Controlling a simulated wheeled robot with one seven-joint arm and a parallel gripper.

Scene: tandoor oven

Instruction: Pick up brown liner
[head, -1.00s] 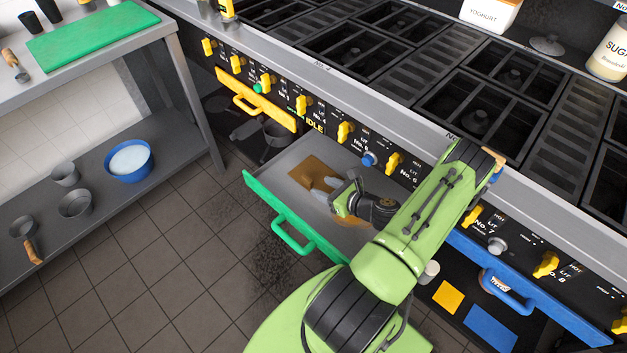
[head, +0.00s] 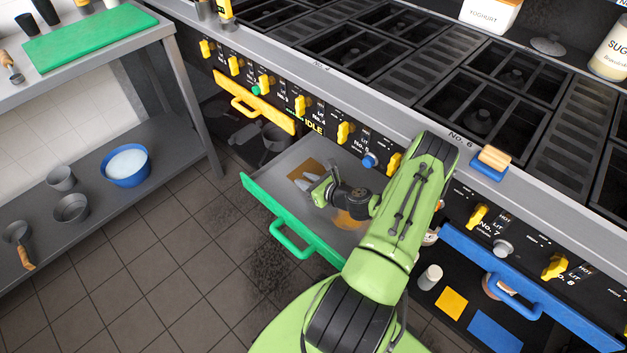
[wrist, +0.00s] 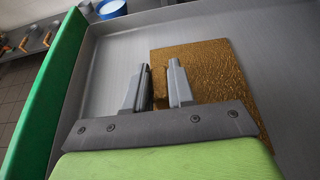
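The brown liner (head: 302,166) lies flat in the open green-fronted drawer (head: 283,222). In the wrist view it is a textured brown square (wrist: 212,70) on the grey drawer floor. My gripper (head: 307,182) is inside the drawer area, over the liner's near part. In the wrist view my gripper (wrist: 161,68) has its two fingers apart, with an empty gap between them. The left finger is by the liner's left edge and the right finger is over the liner. The gripper body hides the liner's lower part. Whether the fingertips touch it, I cannot tell.
An orange-brown patch (head: 347,220) shows in the drawer beside my arm. A yellow-handled drawer (head: 253,102) is to the left and a blue-handled one (head: 520,285) to the right. The stove edge with yellow knobs (head: 344,132) runs behind. The tiled floor at left is clear.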

